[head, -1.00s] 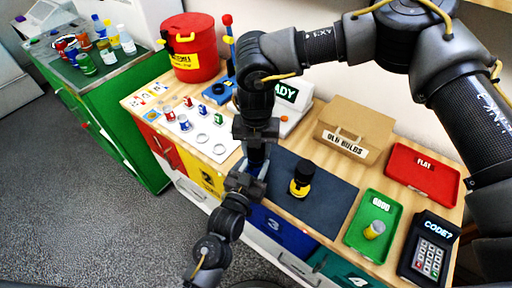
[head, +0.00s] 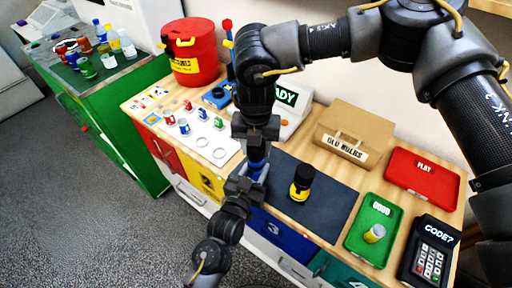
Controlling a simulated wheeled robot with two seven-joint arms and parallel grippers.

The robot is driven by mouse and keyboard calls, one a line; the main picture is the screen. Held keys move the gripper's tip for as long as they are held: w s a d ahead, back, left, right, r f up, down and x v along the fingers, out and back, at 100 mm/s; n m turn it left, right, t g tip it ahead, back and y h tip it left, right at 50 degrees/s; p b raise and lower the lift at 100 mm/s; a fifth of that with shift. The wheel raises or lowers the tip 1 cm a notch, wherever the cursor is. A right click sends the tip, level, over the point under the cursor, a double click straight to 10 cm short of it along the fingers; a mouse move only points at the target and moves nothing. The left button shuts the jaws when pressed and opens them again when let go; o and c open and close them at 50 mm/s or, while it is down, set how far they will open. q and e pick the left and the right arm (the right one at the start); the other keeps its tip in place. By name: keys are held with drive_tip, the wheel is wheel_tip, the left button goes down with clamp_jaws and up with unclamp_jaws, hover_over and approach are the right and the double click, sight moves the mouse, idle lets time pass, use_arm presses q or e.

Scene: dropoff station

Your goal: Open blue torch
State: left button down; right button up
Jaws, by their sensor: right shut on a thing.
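The blue torch (head: 257,154) hangs upright above the left edge of the dark mat, mostly covered by my grippers. Its blue body shows between them. My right gripper (head: 257,137) comes down from above and is shut on the torch's upper part. My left gripper (head: 249,183) comes up from below at the torch's lower end. Its fingers are too small and dark to tell whether they are closed or touch the torch.
A yellow torch (head: 301,185) with a black top stands on the dark mat (head: 328,203). A green GOOD tray (head: 382,207) holds a small cylinder. A red FLAT tray (head: 425,190), an OLD BULBS box (head: 357,126) and a keypad (head: 430,258) stand at right.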

use_arm(q)
drive_tip(key=shift+f, duration=0.1)
use_arm(e)
drive_tip(key=shift+r, duration=0.1)
drive_tip(key=shift+r, duration=1.9)
use_arm(q)
drive_tip(key=c, duration=0.8)
unclamp_jaws()
drive_tip(key=shift+o, duration=0.2)
